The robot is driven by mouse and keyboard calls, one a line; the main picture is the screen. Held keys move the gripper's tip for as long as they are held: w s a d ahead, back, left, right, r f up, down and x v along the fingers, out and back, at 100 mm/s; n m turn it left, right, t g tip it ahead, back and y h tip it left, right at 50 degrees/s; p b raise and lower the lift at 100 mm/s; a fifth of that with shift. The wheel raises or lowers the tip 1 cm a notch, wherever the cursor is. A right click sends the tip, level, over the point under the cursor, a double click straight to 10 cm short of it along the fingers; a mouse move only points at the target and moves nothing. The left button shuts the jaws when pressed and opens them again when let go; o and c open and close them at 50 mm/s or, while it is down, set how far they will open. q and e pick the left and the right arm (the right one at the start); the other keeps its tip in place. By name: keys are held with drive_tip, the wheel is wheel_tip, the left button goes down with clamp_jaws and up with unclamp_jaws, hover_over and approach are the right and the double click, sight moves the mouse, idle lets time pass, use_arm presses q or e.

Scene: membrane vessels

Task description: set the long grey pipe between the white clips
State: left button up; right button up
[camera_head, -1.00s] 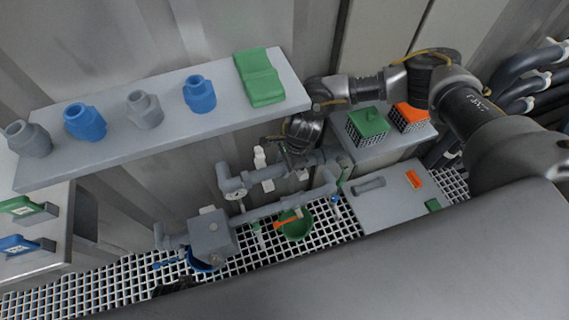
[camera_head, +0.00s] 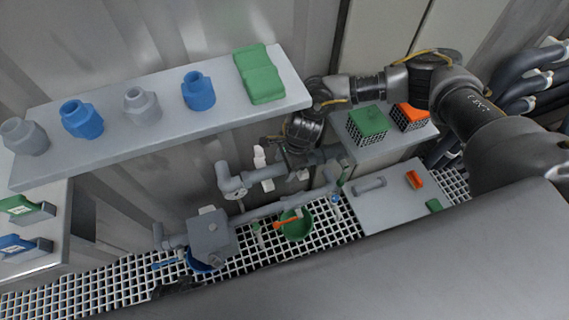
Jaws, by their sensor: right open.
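A grey pipe (camera_head: 274,175) runs level along the wall from a grey elbow valve (camera_head: 231,182) toward my right gripper. A white clip (camera_head: 260,157) shows just above the pipe and another white clip (camera_head: 268,186) just below it. A smaller white piece (camera_head: 304,175) shows near the pipe's right part. My right gripper (camera_head: 300,162) is open and is at the pipe's right end, pointing down. Its dark fingers overlap the pipe there, and I cannot tell whether they touch it. The pipe's right end is partly hidden. My left gripper is not seen.
A lower grey pipe (camera_head: 268,211) runs to a grey box (camera_head: 211,236) over the white grating (camera_head: 330,228). A grey shelf (camera_head: 225,118) with fittings juts out at left. A grey board (camera_head: 385,207) holds small parts.

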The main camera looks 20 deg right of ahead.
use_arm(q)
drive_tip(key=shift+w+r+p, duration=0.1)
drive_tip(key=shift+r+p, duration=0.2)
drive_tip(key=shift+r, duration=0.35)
use_arm(e)
drive_tip(key=v, duration=1)
drive_tip(key=shift+r, duration=0.45)
drive_tip(key=shift+s, duration=0.1)
